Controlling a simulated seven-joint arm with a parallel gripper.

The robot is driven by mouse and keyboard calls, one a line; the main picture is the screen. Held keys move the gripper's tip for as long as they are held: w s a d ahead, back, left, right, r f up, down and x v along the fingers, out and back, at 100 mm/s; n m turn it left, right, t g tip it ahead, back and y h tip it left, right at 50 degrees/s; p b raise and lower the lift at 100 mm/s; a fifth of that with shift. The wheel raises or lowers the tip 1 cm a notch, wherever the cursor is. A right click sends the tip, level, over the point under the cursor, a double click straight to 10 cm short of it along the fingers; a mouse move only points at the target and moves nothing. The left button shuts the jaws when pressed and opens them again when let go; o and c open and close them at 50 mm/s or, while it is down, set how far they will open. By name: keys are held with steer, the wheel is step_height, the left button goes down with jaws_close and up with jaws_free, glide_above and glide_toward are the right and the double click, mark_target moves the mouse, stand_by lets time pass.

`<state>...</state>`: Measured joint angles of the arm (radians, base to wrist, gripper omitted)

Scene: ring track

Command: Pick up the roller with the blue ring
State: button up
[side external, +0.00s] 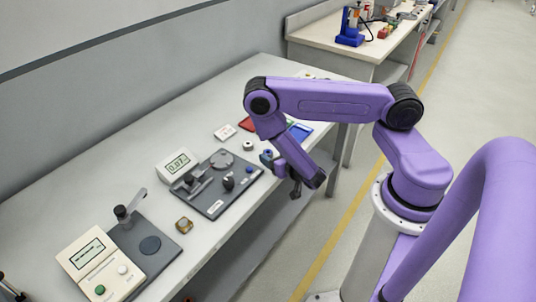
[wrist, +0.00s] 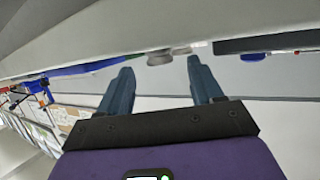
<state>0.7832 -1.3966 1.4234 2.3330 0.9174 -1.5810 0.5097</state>
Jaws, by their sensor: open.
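In the side view, a small round piece with blue on it (side external: 268,153) sits on the bench beside my gripper's fingers. It may be the roller with the blue ring, but it is too small to be sure. A pale roller with a dark centre (side external: 248,146) stands just left of it. Two grey round pieces (wrist: 159,58) show beyond the fingertips; no ring colour is clear there.
A dark plate (side external: 215,205) with a metal fixture, black knob and blue part lies left of my gripper. A display reading 0.07 (side external: 179,165) stands behind it. Red (side external: 247,124) and blue (side external: 299,132) trays lie beyond. A control box (side external: 98,262) is at near left.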

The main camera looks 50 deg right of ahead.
mark_target(268, 154)
steer(key=shift+x, duration=1.35)
steer(key=c, duration=1.2)
